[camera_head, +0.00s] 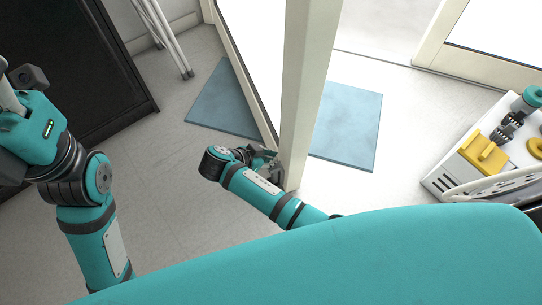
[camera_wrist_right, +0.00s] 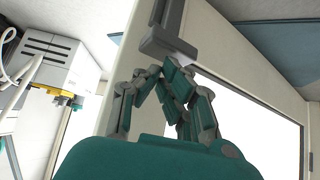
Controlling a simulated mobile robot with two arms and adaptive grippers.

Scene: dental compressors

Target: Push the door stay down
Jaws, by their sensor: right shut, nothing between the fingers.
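The door (camera_head: 306,85) stands open, a pale frame with a bright panel; its edge runs down toward my right gripper. The door stay (camera_head: 278,173) is a small grey metal part low on the door edge, partly hidden by my gripper. In the right wrist view the door stay (camera_wrist_right: 166,28) is a grey bar and bracket on the door frame (camera_wrist_right: 215,60). My right gripper (camera_head: 264,158) is shut and empty beside the door's lower end. In the wrist view its fingertips (camera_wrist_right: 165,70) are just below the stay; I cannot tell whether they touch.
A blue mat (camera_head: 345,125) lies on the floor around the door. White equipment with yellow parts (camera_head: 485,155) stands at the right. A black cabinet (camera_head: 75,60) stands at the upper left, with white metal legs (camera_head: 165,35) near it. Grey floor left of the door is clear.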

